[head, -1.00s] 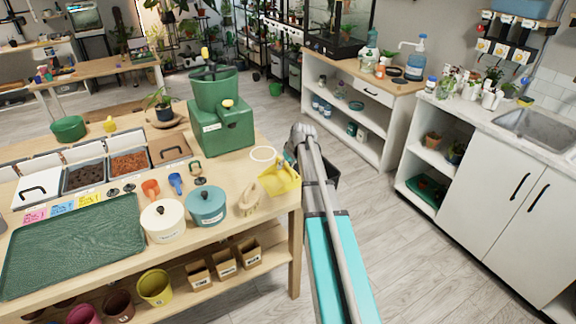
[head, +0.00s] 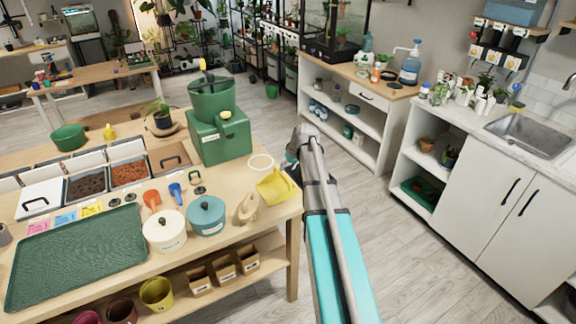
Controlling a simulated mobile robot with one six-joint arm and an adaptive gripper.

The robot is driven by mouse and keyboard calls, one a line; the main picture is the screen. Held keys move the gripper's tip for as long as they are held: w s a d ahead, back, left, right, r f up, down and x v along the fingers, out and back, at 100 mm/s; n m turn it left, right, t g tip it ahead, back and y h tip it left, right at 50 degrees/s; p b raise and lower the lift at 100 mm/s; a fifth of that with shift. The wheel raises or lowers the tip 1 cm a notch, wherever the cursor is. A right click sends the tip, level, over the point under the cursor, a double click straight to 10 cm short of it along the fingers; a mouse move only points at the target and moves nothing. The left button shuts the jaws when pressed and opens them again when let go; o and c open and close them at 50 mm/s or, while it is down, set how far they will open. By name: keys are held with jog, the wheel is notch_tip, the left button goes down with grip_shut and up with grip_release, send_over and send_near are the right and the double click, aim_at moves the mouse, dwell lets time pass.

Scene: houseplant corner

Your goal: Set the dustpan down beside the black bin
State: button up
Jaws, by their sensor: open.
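The yellow dustpan (head: 274,189) is at the right front corner of the wooden workbench (head: 232,240) and appears to lie on its top. My arm reaches up the middle of the head view, just right of the dustpan. My gripper (head: 291,158) shows only in part, as dark pieces at the arm's far end, close to the dustpan's upper right side. It is open; any contact between it and the dustpan cannot be made out. I cannot make out the black bin now; my arm covers part of the floor right of the workbench.
A beige brush (head: 247,208), a teal lidded pot (head: 206,217) and a white ring (head: 261,162) are near the dustpan. A green machine (head: 220,135) stands behind. Grey floor (head: 400,245) is clear between workbench and white cabinets (head: 465,190).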

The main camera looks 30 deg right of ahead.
jog(key=p+v, duration=0.5)
jog(key=v, duration=0.1)
dwell(0.3)
dwell(0.6)
jog(key=s+a+g+h, duration=0.1)
jog(key=s+a+g, duration=0.1)
jog(key=s+a, duration=0.8)
jog(key=s+a+f+g, duration=0.1)
jog(key=s+a+g, duration=0.1)
jog(key=s+a, duration=0.9)
jog(key=a, duration=0.5)
jog(key=shift+a+f+h, duration=0.35)
jog(key=shift+h, duration=0.05)
